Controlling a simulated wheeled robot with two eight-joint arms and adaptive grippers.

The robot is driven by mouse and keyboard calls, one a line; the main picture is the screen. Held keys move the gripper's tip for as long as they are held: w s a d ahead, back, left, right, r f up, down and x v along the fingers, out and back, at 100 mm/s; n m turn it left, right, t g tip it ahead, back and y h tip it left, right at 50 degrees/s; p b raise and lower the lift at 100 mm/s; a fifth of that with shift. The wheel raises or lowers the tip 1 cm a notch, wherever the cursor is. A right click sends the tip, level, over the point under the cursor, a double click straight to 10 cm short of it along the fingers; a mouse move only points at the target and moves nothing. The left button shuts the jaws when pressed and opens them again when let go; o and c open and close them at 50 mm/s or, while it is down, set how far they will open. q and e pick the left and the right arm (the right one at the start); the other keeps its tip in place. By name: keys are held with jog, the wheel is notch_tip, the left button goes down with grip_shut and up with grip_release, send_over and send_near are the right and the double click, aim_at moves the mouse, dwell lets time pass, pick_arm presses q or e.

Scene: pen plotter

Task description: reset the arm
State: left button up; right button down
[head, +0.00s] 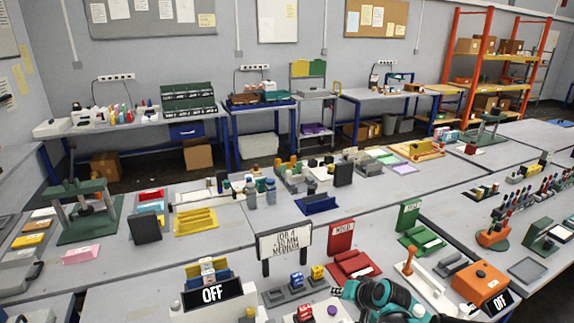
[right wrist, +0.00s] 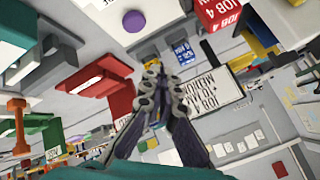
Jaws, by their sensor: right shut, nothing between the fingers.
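My right gripper (head: 337,291) comes in at the bottom of the head view on a teal arm, near a grey stand with a blue block (head: 297,280) and a yellow block (head: 317,272). In the right wrist view its fingers (right wrist: 153,75) are together and empty. A white sign (head: 286,243) reading "JOB 4 10 MM MEDIUM" stands behind; it also shows in the right wrist view (right wrist: 217,88). A red block (head: 305,313) and a round purple button (head: 332,310) sit at the bottom edge. I cannot make out a plotter arm. My left gripper is out of view.
A red holder (head: 341,237) and green holder (head: 409,214) stand behind my right arm. An orange-handled lever (head: 410,258) and orange box (head: 480,284) are to the right.

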jog(key=s+r+n+h, duration=0.1)
jog(key=s+r+h, duration=0.1)
jog(key=s, duration=1)
jog(key=s+r+n+g+h, duration=0.1)
jog(key=s+r, duration=0.4)
jog(key=s, duration=0.7)
jog(key=shift+n+h, duration=0.4)
jog(key=shift+n, duration=0.4)
